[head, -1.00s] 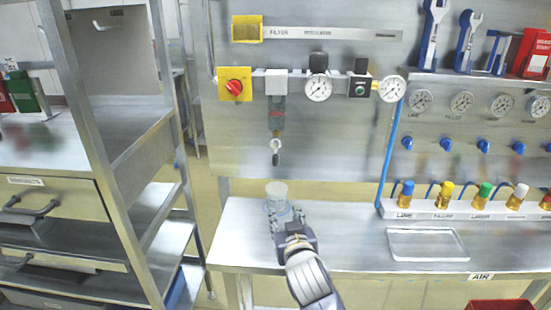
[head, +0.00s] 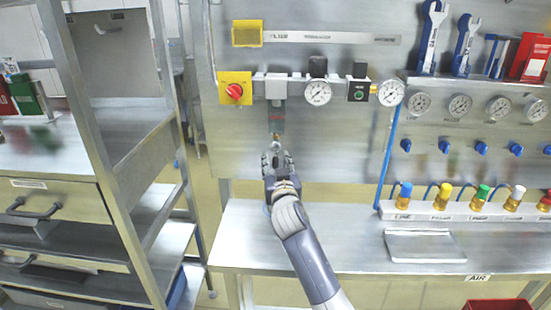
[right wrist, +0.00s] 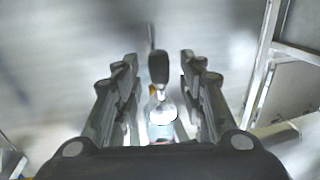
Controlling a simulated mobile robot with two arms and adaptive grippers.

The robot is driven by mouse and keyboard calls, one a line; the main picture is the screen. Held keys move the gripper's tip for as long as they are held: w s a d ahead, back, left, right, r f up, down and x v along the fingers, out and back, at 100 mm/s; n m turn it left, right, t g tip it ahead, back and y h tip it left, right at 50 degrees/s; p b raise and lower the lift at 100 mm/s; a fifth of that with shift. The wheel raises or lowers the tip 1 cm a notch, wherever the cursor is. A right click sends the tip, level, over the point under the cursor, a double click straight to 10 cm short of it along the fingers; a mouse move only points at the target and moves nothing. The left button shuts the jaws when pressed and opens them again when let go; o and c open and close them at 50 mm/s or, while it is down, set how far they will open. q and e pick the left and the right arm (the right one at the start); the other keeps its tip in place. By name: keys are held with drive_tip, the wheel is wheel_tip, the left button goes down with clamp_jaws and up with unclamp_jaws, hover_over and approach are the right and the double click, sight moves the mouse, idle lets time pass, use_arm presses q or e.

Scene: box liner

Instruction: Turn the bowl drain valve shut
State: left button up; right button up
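The filter bowl (head: 277,114) hangs under the air line on the steel panel. At its lower end is the drain valve (head: 276,138), partly hidden in the head view by my right gripper (head: 277,158). In the right wrist view the valve's dark lever (right wrist: 159,66) stands between the two fingers of my right gripper (right wrist: 160,68). The fingers are open, with a visible gap on each side of the lever. The pale fitting (right wrist: 162,108) shows below the lever there. My left gripper is not in view.
A red knob (head: 234,91) on a yellow plate and a gauge (head: 318,92) flank the filter. A metal rack (head: 150,155) stands at left. The cup on the bench is mostly hidden behind my arm.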

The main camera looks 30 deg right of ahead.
drive_tip(key=shift+x, duration=0.95)
drive_tip(key=shift+c, duration=0.4)
clamp_jaws()
drive_tip(key=shift+w+f, duration=0.1)
